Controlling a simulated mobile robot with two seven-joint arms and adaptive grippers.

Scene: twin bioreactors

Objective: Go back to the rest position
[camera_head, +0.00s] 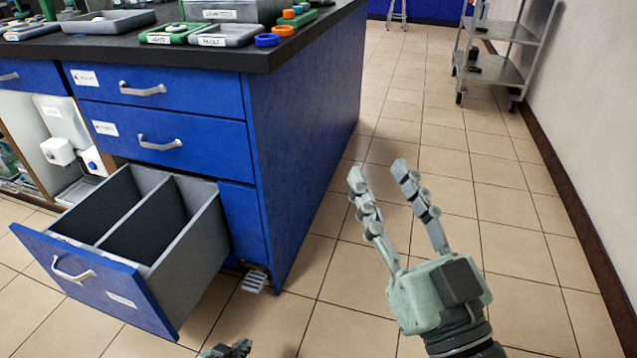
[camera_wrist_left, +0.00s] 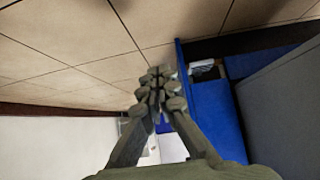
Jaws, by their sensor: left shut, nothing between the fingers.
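My right gripper (camera_head: 383,172) is open and empty. It points up the picture over the tiled floor, to the right of the blue cabinet and apart from it. Only a small piece of my left gripper (camera_head: 228,350) shows at the bottom edge of the head view, below and right of the open drawer. In the left wrist view my left gripper (camera_wrist_left: 160,75) has its fingertips together with nothing between them.
The open bottom drawer (camera_head: 205,245) has two empty compartments and juts out from the blue cabinet (camera_head: 300,150). Trays and coloured parts stand on the dark worktop (camera_head: 300,48). A metal cart (camera_head: 500,70) stands by the right wall. Tiled floor between is clear.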

